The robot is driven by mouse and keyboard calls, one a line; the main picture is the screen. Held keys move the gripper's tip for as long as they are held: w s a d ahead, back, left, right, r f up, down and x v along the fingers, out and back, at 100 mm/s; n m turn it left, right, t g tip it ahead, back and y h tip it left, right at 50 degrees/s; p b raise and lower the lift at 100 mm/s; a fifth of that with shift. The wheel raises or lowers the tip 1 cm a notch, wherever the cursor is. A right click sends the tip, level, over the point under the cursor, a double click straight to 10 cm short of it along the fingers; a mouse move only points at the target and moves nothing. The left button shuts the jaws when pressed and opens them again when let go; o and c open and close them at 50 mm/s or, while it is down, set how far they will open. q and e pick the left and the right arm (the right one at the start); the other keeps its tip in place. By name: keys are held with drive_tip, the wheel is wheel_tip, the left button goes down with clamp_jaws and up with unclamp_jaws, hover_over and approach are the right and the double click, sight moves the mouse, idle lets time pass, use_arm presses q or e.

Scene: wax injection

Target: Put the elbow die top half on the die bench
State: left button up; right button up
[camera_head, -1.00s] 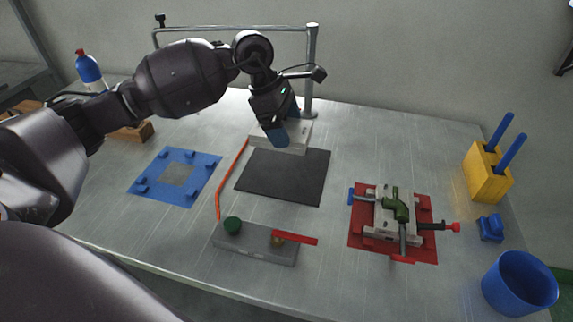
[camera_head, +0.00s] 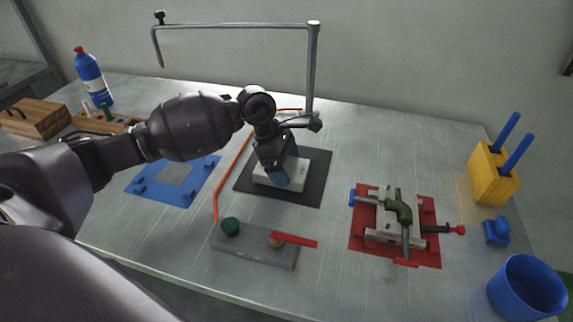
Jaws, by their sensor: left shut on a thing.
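The elbow die top half appears to be the pale grey block (camera_head: 294,182), over the dark square mat (camera_head: 313,192) in mid-table. My left gripper (camera_head: 278,178) points down, with its blue finger against the block, and is shut on it. The gripper hides part of the block. I cannot tell whether the block touches the mat or hangs just above it. Another die part (camera_head: 380,228) holds a green elbow piece (camera_head: 398,208) on the red mat (camera_head: 358,244) at the right. No surface is clearly labelled as the die bench. My right gripper is not in view.
A grey plate (camera_head: 255,250) with a green knob and red lever lies in front. A blue mat (camera_head: 150,190) is at left, with an orange hose (camera_head: 222,190) beside it. A yellow block (camera_head: 488,180) and blue cup (camera_head: 527,287) stand at right. A metal frame (camera_head: 313,65) rises behind.

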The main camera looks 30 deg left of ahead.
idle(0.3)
use_arm(q)
drive_tip(key=o, duration=1.1)
drive_tip(key=shift+f, duration=0.15)
drive_tip(key=shift+o, duration=1.1)
drive_tip(key=shift+r, duration=0.35)
drive_tip(key=p+v, duration=0.1)
drive_tip(key=v, duration=1)
drive_tip(key=shift+a+r, duration=0.2)
drive_tip(key=shift+r, duration=0.05)
